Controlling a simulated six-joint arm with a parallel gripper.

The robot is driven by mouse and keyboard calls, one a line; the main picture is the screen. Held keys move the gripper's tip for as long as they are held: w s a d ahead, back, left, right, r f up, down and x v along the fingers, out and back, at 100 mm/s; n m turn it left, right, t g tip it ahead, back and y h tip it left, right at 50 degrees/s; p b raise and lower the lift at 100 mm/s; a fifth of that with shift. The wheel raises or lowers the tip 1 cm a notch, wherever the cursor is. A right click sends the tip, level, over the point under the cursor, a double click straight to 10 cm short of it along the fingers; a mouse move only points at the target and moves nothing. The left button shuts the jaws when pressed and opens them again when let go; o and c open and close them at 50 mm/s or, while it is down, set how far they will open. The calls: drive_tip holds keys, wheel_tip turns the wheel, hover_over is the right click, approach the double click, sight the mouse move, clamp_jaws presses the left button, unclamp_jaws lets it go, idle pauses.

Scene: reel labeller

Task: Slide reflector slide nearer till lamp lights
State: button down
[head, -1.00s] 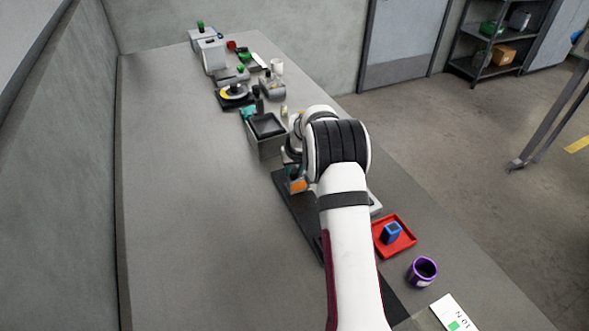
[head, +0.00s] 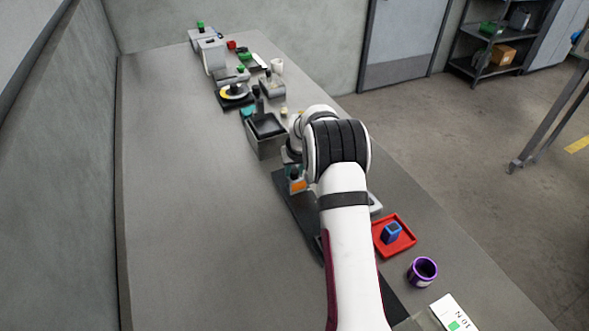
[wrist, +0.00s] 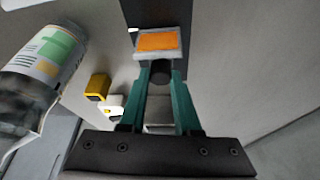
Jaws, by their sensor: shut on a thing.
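The reflector slide (head: 298,185) has an orange face in a pale frame, which also shows in the wrist view (wrist: 163,42). It sits on a long dark rail (head: 308,225) on the bench. My gripper (wrist: 160,70) has its teal fingers shut on the slide's dark round knob (wrist: 160,75), just behind the orange face. In the head view my arm hides much of the rail and most of the gripper. I cannot make out a lit lamp in either view.
A grey bin (head: 268,142) stands just beyond the rail. A red tray (head: 405,243) with a blue block (head: 391,232) and a purple cup (head: 423,270) lie to the right. In the wrist view, a labelled cylinder (wrist: 40,65) and a yellow part (wrist: 98,86) are at left. The left bench is clear.

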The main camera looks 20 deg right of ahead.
sight(300, 188)
drive_tip(key=shift+d, duration=0.1)
drive_tip(key=s, duration=0.5)
idle(0.3)
drive_tip(key=c, duration=0.6)
unclamp_jaws()
drive_tip(key=shift+r, duration=0.1)
drive_tip(key=v, duration=1.5)
drive_tip(key=shift+r, duration=0.3)
